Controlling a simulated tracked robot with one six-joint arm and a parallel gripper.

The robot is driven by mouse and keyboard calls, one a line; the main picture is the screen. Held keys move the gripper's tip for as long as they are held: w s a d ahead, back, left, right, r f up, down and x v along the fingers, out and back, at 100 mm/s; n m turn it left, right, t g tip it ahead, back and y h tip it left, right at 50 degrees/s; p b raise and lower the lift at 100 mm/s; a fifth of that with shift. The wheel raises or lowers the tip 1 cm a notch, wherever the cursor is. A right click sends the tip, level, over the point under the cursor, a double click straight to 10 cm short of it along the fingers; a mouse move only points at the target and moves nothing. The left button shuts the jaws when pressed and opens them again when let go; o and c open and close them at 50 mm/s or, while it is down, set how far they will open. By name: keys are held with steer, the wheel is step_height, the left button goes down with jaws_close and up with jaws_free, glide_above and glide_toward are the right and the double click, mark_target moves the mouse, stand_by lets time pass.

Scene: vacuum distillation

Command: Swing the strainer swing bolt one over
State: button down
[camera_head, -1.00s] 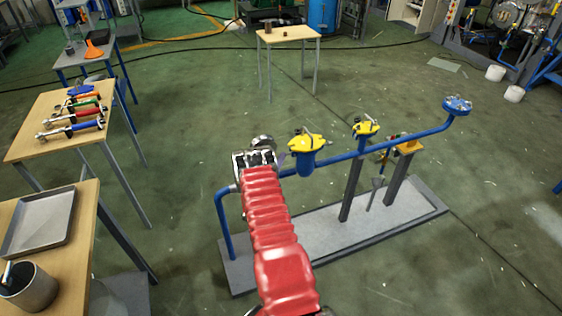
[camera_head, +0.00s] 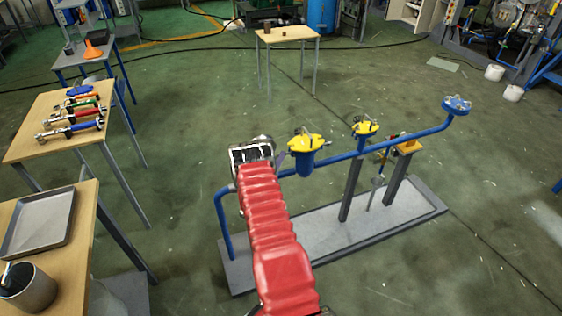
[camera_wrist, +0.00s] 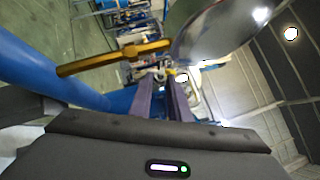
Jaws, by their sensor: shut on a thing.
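The blue pipe run stands on a grey base, with a yellow-topped blue pot (camera_head: 306,143) on it, seemingly the strainer. My gripper is just left of that pot at the end of my red arm, its jaws hidden in the head view. In the wrist view my gripper (camera_wrist: 166,82) points away from the camera, with two dark purple fingers close together. It is shut on a small part, seemingly the swing bolt, which is mostly hidden at the tips. A brass-coloured bar (camera_wrist: 115,57) and a shiny rounded metal part (camera_wrist: 215,28) lie just beyond the fingers.
A blue pipe (camera_wrist: 45,70) passes close on the left in the wrist view. A second yellow-topped fitting (camera_head: 365,129) and a blue flange (camera_head: 456,104) stand farther right. A tool table (camera_head: 40,150) and a tray (camera_head: 40,222) are at left.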

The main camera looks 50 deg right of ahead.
steer(key=shift+s+d+r+m+g+y, duration=0.1)
steer(key=shift+r+m+g+y, duration=0.2)
steer(key=shift+r+m+y, duration=0.5)
steer(key=shift+s+d+r+m+g+y, duration=0.1)
steer(key=shift+r+m+g+y, duration=0.2)
steer(key=shift+r+m+y, duration=0.45)
steer(key=shift+f+m, duration=0.1)
steer(key=shift+m, duration=0.15)
steer(key=c, duration=1.9)
jaws_free()
steer(key=v, duration=1.3)
steer(key=shift+a, duration=0.4)
